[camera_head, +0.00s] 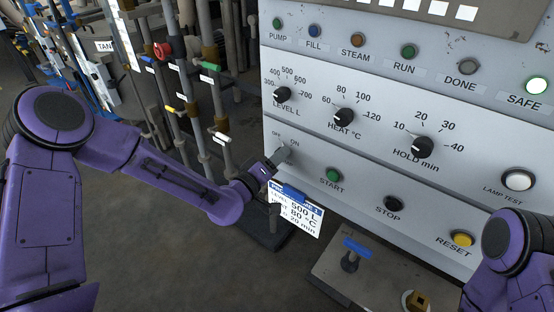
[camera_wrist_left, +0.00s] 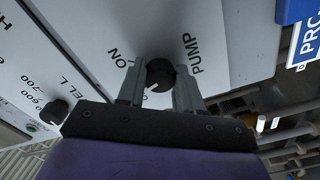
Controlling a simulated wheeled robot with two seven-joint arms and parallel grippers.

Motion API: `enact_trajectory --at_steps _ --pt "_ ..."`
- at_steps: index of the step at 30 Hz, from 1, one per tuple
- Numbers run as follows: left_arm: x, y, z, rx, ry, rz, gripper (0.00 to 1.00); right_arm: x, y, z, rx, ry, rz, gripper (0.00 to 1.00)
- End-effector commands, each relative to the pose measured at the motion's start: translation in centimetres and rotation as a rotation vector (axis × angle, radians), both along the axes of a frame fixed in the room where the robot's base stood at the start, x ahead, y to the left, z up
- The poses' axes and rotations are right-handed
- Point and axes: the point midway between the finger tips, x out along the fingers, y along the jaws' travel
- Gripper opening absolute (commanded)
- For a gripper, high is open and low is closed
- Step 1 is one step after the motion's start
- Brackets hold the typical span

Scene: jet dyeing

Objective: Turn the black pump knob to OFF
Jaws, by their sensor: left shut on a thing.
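The black pump knob (camera_wrist_left: 160,75) sits on the white control panel between the fingers of my left gripper (camera_wrist_left: 158,88), which is shut on it. Its white pointer mark shows at the lower left of the knob in the left wrist view. In the head view my left gripper (camera_head: 281,156) reaches the panel just below the OFF and ON labels and hides the knob. My right gripper is out of view; only part of that arm shows at the lower right.
The control panel (camera_head: 350,160) carries LEVEL (camera_head: 282,94), HEAT (camera_head: 343,117) and HOLD (camera_head: 421,147) knobs. The START button (camera_head: 333,175) is right of my gripper. A hanging recipe card (camera_head: 297,212) is just below it. Pipes and coloured valves stand at the left.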

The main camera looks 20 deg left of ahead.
Motion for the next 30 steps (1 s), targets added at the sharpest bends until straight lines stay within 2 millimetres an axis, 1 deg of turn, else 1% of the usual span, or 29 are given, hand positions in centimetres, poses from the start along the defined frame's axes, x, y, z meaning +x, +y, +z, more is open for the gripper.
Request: enact_trajectory --at_steps 6,13,20,30 --pt "-0.04 -0.04 -0.11 -0.146 0.055 0.0 0.05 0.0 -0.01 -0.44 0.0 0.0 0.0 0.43" --pt "-0.04 -0.03 -0.06 -0.25 0.092 0.0 0.05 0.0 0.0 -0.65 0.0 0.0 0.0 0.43" --pt "-0.05 -0.06 -0.02 -0.294 0.109 0.0 0.05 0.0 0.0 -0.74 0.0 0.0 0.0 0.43" --pt "-0.06 -0.06 -0.01 -0.303 0.113 -0.001 0.05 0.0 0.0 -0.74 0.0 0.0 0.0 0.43"
